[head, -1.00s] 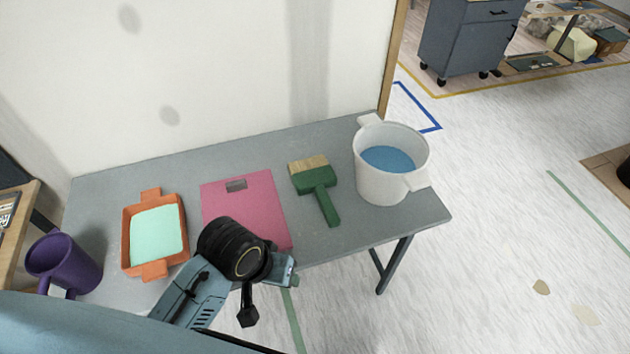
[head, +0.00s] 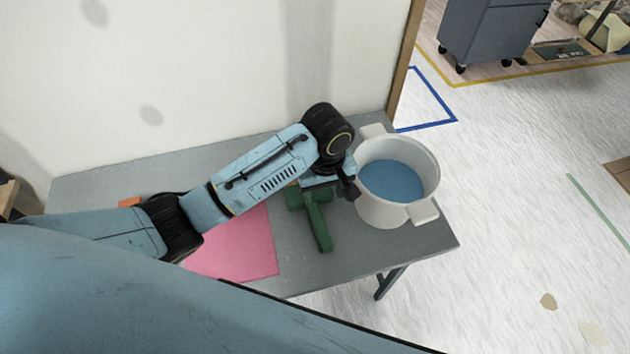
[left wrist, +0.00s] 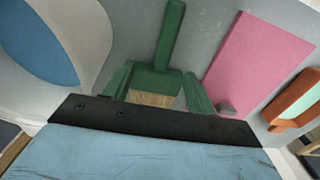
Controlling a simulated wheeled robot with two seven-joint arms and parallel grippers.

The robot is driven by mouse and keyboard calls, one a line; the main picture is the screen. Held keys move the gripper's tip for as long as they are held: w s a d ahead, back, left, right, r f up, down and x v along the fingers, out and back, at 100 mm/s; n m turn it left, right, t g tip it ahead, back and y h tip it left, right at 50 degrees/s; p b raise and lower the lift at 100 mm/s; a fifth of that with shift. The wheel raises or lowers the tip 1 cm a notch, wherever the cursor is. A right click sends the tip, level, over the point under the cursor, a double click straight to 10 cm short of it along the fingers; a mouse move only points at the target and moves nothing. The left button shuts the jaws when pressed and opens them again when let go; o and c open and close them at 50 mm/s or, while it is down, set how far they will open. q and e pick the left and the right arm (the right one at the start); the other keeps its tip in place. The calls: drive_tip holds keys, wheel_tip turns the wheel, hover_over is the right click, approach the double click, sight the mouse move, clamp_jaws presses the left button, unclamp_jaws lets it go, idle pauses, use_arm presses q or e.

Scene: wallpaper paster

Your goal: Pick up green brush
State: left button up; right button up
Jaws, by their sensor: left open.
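The green brush (head: 319,225) lies on the grey table, its handle toward the near edge. In the head view my left gripper (head: 330,184) is over the brush's head end and hides its bristles. In the left wrist view the brush (left wrist: 168,45) shows its handle, wide green head and tan bristles (left wrist: 152,100). My left gripper (left wrist: 158,88) is open, with a finger on either side of the brush head. I cannot tell whether the fingers touch it. My right gripper is out of view.
A white bucket (head: 373,210) with a blue inside stands close to the right of my gripper. A pink board (head: 245,255) lies left of the brush, partly under my arm. A wall runs along the table's back.

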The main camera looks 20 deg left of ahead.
use_arm(q)
drive_tip(key=b, duration=0.1)
hover_over(319, 224)
drive_tip(key=f, duration=0.6)
drive_tip(key=shift+w+d+f, duration=0.15)
drive_tip(key=shift+w+d, duration=0.1)
drive_tip(key=shift+w, duration=0.05)
drive_tip(key=shift+f, duration=0.3)
drive_tip(key=shift+s+f, duration=0.1)
drive_tip(key=shift+f, duration=0.5)
drive_tip(key=f, duration=0.2)
drive_tip(key=f+b, duration=0.1)
drive_tip(key=shift+s+a+f, duration=0.2)
drive_tip(key=shift+s+f, duration=0.1)
drive_tip(key=shift+f, duration=0.3)
drive_tip(key=c, duration=1.1)
drive_tip(key=shift+o, duration=0.2)
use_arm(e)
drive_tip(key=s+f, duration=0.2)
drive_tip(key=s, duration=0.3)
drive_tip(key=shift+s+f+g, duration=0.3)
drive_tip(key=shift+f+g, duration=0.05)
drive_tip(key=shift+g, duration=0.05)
